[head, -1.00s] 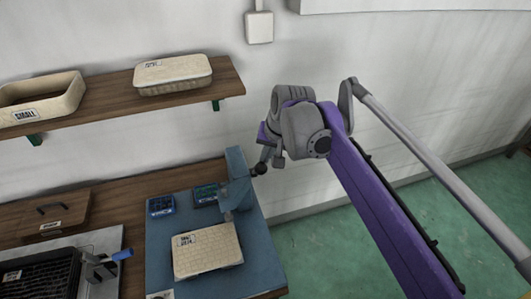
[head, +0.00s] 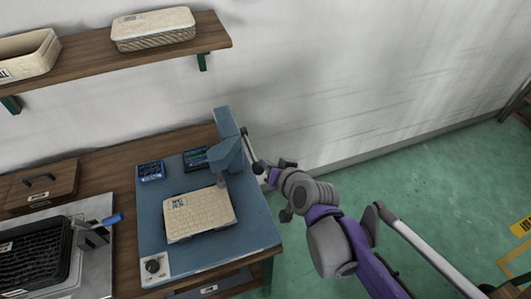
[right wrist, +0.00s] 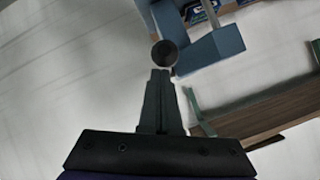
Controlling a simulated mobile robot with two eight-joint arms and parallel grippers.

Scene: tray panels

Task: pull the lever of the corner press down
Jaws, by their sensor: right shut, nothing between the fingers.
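The blue-grey corner press (head: 226,150) stands at the right end of the bench. Its lever (head: 250,146) is on the right side and slopes downward, ending in a black ball knob (head: 258,167). My right gripper (head: 266,171) is beside the knob, shut and empty; its fingertips are partly hidden in the head view. In the right wrist view the shut fingers (right wrist: 160,74) point at the round knob (right wrist: 164,53), at or very near it; I cannot tell whether they touch. The press body (right wrist: 212,50) is behind. My left gripper is not in view.
A cream woven tray (head: 198,214) lies on the press's blue base plate (head: 253,235). Small blue bins (head: 151,171) stand behind it. A black basket (head: 38,257) and wooden box (head: 40,184) are at left. A wall shelf (head: 120,62) hangs above.

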